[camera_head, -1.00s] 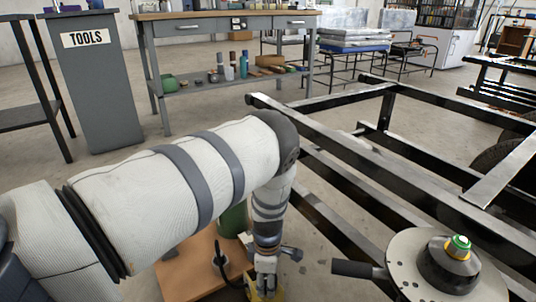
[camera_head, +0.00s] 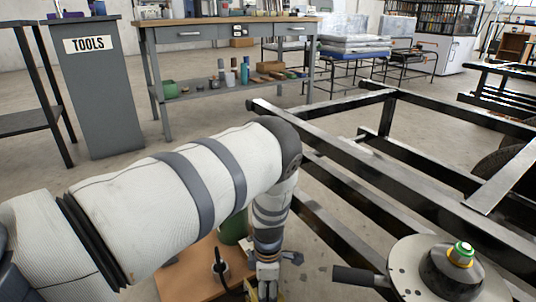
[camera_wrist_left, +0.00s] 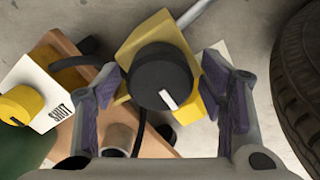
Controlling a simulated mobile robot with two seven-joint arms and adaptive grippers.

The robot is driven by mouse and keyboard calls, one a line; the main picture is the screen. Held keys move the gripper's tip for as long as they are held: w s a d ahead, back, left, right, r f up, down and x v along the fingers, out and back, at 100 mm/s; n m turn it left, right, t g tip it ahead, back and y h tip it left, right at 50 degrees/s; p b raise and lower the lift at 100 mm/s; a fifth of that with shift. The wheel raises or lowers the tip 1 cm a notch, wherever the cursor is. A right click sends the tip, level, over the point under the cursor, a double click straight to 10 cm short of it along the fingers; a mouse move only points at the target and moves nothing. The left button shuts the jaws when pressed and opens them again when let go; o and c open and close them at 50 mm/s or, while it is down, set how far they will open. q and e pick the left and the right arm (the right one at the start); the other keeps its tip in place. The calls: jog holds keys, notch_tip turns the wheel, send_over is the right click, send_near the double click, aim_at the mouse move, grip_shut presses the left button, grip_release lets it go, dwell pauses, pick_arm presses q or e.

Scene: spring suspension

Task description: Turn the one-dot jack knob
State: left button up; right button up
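A round black knob (camera_wrist_left: 160,78) with a white mark sits on a yellow block (camera_wrist_left: 150,38) in the left wrist view. I cannot make out any dot on it. My left gripper (camera_wrist_left: 163,86) is open, with one purple-padded finger on each side of the knob; a gap shows on both sides, so it does not grip it. In the head view my left gripper (camera_head: 266,288) is low at the bottom edge, over the yellow part, which is mostly hidden. My right gripper is not in view.
A yellow knob (camera_wrist_left: 20,105) on a white box marked SHUT (camera_wrist_left: 48,88) lies left of the gripper. A tire (camera_wrist_left: 300,85) stands close on the right. In the head view, black frame rails (camera_head: 345,185) and a round hub plate (camera_head: 408,270) with a black handle lie to the right.

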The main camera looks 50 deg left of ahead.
aim_at(268, 285)
pick_arm(q)
jog(key=shift+r, duration=0.1)
notch_tip(268, 285, up, 12)
dwell(0.5)
